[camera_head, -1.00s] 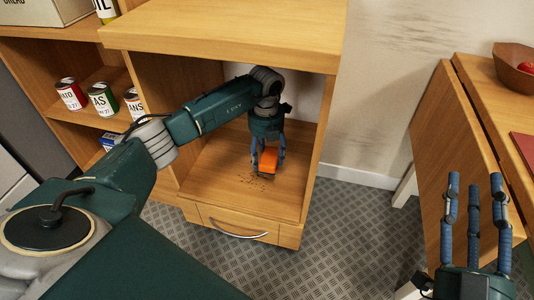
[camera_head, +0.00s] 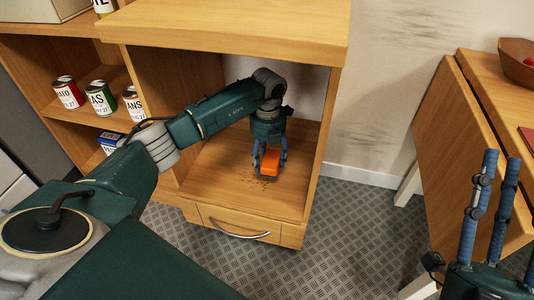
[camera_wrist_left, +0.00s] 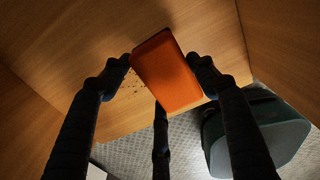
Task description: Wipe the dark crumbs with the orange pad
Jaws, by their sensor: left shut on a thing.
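The orange pad (camera_head: 270,162) is held upright-ish in my left gripper (camera_head: 269,165), low over the cabinet shelf (camera_head: 215,175). In the left wrist view, the pad (camera_wrist_left: 167,72) sits between the fingers of my left gripper (camera_wrist_left: 165,75), which is shut on it. Dark crumbs (camera_head: 264,181) lie on the shelf by the pad's lower edge, and some crumbs (camera_wrist_left: 133,88) show left of the pad in the wrist view. The pad may hide others. I cannot tell if it touches the wood. My right gripper (camera_head: 490,195) is at the lower right, fingers spread and empty.
Cabinet walls and a top board (camera_head: 235,25) enclose the shelf around my left arm. A drawer handle (camera_head: 238,234) sits below. Cans (camera_head: 100,97) stand in the left shelving. A wooden table (camera_head: 475,130) with a bowl (camera_head: 518,65) is at right.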

